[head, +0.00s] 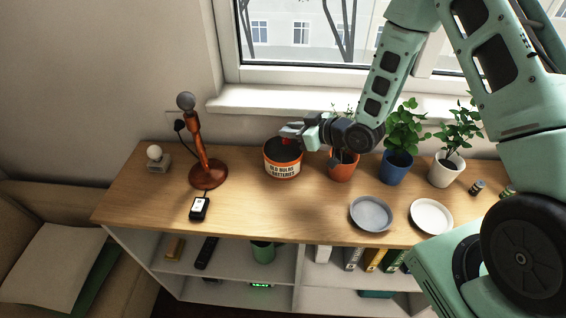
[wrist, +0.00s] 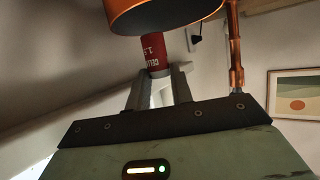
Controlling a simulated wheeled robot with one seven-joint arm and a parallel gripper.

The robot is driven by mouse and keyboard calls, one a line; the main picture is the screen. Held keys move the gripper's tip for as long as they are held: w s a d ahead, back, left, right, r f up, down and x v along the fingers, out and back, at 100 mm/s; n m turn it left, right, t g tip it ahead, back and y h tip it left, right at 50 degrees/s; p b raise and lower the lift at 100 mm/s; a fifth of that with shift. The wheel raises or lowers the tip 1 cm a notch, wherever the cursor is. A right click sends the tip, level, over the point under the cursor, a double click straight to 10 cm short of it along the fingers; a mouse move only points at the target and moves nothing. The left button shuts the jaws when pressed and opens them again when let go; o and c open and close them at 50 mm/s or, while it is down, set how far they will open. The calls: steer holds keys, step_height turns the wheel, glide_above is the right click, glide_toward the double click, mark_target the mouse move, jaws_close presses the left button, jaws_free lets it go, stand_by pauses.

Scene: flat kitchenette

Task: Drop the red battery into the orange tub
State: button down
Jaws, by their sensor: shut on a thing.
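The red battery (wrist: 155,55) is between the two fingertips of my gripper (wrist: 158,82) in the wrist view, with pale lettering on its side. In the head view my gripper (head: 291,133) is shut on the battery, a small red patch (head: 288,141) over the mouth of the orange tub. The orange tub (head: 270,165) stands on the wooden top and has a label reading "OLD BULBS BATTERIES". Its orange wall (wrist: 175,14) also shows at the top of the wrist view, overlapping the far end of the battery. Whether the battery touches the tub I cannot tell.
An orange-brown lamp (head: 205,170) stands left of the tub. Potted plants, including a blue pot (head: 396,168), stand to its right. A grey plate (head: 371,214) and a white plate (head: 431,216) lie near the front. The wood in front of the tub is clear.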

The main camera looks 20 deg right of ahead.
step_height(320, 180, down, 3)
steer(key=shift+r+b, duration=0.2)
steer(key=shift+b, duration=0.35)
steer(key=c, duration=1.1)
jaws_free()
steer(key=shift+c, duration=0.2)
steer(key=p+v, duration=0.4)
steer(key=v, duration=1.3)
steer(key=shift+s+p, duration=0.15)
steer(key=shift+p, duration=0.15)
steer(key=shift+d, duration=0.1)
